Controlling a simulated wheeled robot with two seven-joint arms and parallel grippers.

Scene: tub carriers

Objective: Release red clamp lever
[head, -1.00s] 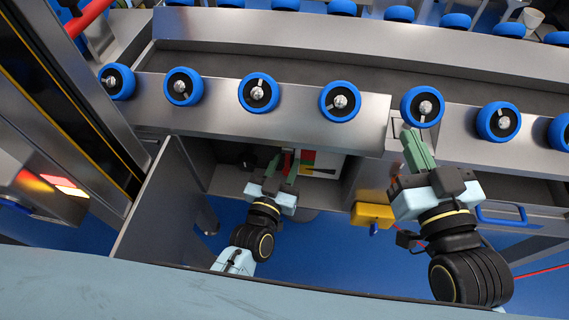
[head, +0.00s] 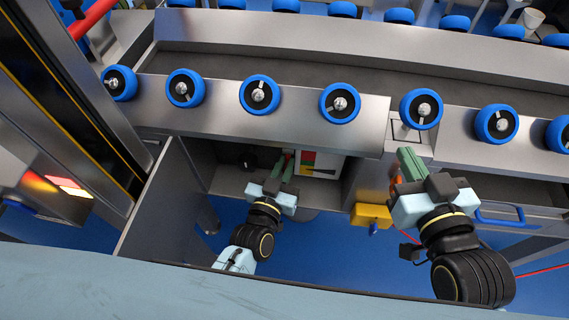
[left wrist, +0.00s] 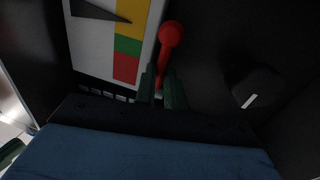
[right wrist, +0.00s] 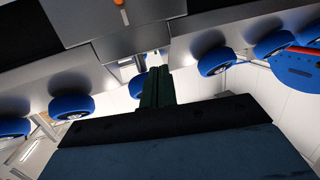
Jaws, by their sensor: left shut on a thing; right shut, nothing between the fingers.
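A red ball-headed lever (left wrist: 171,35) stands in front of a dark panel in the left wrist view. Its shaft runs down between the fingers of my left gripper (left wrist: 162,90), which is shut on it. In the head view my left gripper (head: 283,163) reaches into the opening under the roller rail, where only a little red of the lever shows by its fingertips. My right gripper (head: 407,153) is shut and empty, below the front edge of the rail. It also shows in the right wrist view (right wrist: 157,75). An orange-red part (head: 394,184) shows beside it, partly hidden.
A gauge plate (left wrist: 108,45) with coloured bands is just left of the lever, and a dark knob (left wrist: 256,90) is to its right. Blue rollers (head: 259,94) line the metal rail above my grippers. A yellow box (head: 371,215) hangs between my arms. A grey panel (head: 160,205) stands at left.

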